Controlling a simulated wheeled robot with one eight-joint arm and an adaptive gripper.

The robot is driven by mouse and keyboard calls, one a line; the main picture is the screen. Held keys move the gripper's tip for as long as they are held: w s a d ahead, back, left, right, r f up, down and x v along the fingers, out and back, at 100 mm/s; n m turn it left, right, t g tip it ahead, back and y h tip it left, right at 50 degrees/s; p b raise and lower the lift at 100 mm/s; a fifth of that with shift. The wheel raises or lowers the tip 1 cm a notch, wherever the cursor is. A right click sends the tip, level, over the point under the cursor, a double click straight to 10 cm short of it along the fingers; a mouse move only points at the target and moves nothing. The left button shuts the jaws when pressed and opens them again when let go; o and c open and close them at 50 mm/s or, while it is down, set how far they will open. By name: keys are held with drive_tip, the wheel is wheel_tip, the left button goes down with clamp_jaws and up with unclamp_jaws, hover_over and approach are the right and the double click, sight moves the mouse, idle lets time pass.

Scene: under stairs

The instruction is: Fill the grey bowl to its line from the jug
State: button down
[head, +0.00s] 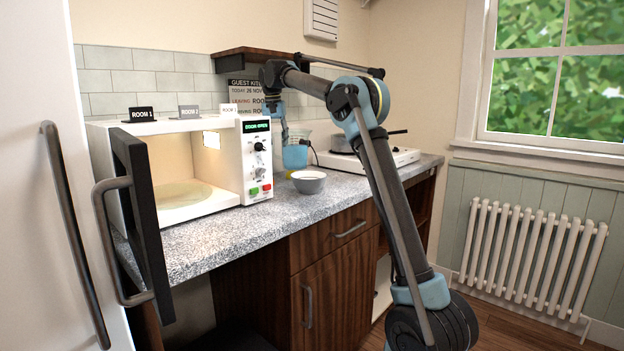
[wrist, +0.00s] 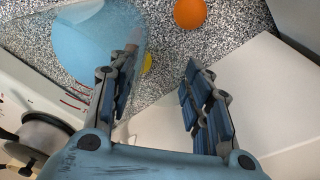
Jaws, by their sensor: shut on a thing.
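The grey bowl (head: 308,184) stands on the speckled counter between the microwave and the hob, and its inside looks white. The jug (head: 295,156) is a see-through blue vessel just behind the bowl, at the end of my arm. It also shows large in the wrist view (wrist: 88,45), beside my left finger. My gripper (wrist: 162,66) is shut on the jug, with a gap between its fingers; the part it grips is hard to make out. I cannot make out the bowl's line or the water level in it.
The microwave (head: 221,165) stands left with its door open. A white hob (head: 385,158) with a pan is at the right. An orange ball (wrist: 190,13) and a yellow thing (wrist: 147,62) lie on the counter near the jug. A shelf (head: 240,60) hangs above.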

drive_tip(key=a+m, duration=0.1)
drive_tip(key=m, duration=0.1)
drive_tip(key=w+a+f+m, duration=0.1)
drive_tip(key=m, duration=0.1)
drive_tip(key=shift+f, duration=0.15)
drive_tip(key=shift+w+a+f+m+g+h, duration=0.15)
drive_tip(key=shift+a+f+m, duration=0.15)
drive_tip(key=shift+m, duration=0.35)
drive_tip(key=shift+a+f+m+g+h, duration=0.15)
drive_tip(key=shift+a+m, duration=0.25)
drive_tip(key=shift+m, duration=0.25)
drive_tip(key=shift+d+r, duration=0.1)
